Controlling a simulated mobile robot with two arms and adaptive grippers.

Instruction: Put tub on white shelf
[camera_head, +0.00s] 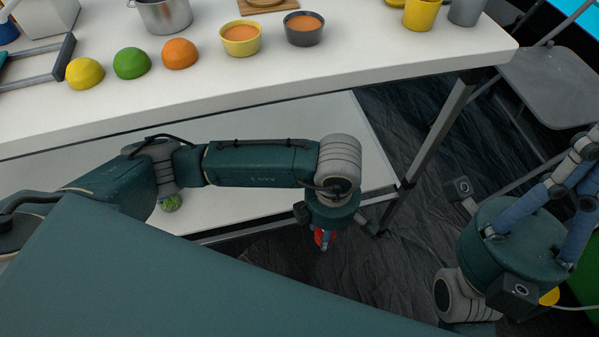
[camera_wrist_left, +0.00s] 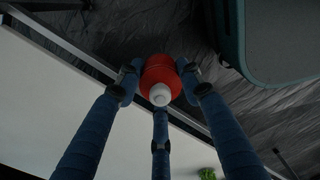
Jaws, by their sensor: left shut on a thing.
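My left gripper (camera_head: 322,240) reaches down from the left arm and is mostly hidden under its wrist in the head view. In the left wrist view its blue fingers (camera_wrist_left: 160,92) are closed around a red tub (camera_wrist_left: 158,72) with a round white top. Only a bit of red (camera_head: 319,236) shows in the head view. The white shelf (camera_head: 360,150) is the lower board under the table; its edge (camera_wrist_left: 85,65) passes close beside the tub in the wrist view. My right gripper (camera_head: 582,170) is at the right, its blue fingers partly cut off by the frame.
The white table (camera_head: 330,62) above holds a pot (camera_head: 163,14), two bowls (camera_head: 241,39), fruit halves (camera_head: 131,62) and cups. A table leg (camera_head: 437,130) stands at the shelf's right end. A green item (camera_head: 171,203) lies at left on the shelf, which is otherwise largely bare.

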